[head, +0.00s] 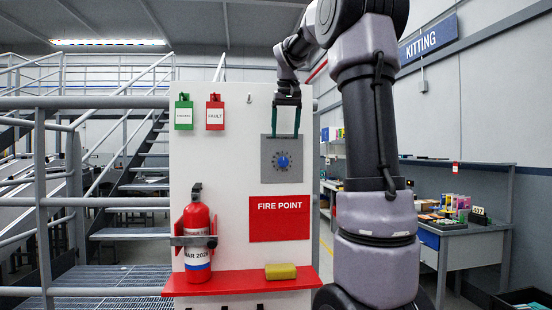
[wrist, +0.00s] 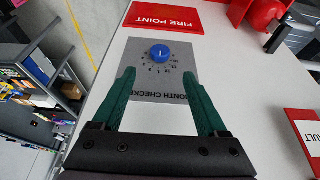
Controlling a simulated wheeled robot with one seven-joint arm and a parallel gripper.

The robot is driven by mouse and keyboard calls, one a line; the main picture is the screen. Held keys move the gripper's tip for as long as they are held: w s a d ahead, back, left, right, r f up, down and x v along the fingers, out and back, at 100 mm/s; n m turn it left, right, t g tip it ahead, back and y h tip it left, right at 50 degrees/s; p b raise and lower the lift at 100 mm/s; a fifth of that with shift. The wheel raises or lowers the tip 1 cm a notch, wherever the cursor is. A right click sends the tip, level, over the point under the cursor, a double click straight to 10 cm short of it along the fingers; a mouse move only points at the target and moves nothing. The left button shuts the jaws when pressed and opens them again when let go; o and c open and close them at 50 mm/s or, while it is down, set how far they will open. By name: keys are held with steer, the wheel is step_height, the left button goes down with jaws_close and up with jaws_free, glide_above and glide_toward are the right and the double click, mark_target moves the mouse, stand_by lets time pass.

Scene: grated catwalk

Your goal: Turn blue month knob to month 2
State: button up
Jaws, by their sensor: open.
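The blue month knob (head: 283,161) sits in the middle of a grey dial plate (head: 268,175) on the white panel. In the wrist view the round knob (wrist: 160,53) carries a short white mark, with small numerals in a ring around it. I cannot tell which month the mark points at. My gripper (head: 285,135) hangs from above at the plate's upper part. In the wrist view its two green fingers (wrist: 160,78) are spread wide with nothing between them. The fingertips are short of the knob, and the plate's "MONTH CHECK" lettering is partly hidden behind a finger.
A red FIRE POINT sign (head: 281,218) is below the plate. Green (head: 184,112) and red (head: 215,113) tags hang at upper left. Panel around the plate is mostly bare.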

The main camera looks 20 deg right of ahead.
mark_target(284, 157)
steer(key=x, duration=0.9)
steer(key=shift+w+f, duration=0.15)
steer(key=shift+f, duration=0.1)
steer(key=shift+d, duration=0.1)
jaws_close()
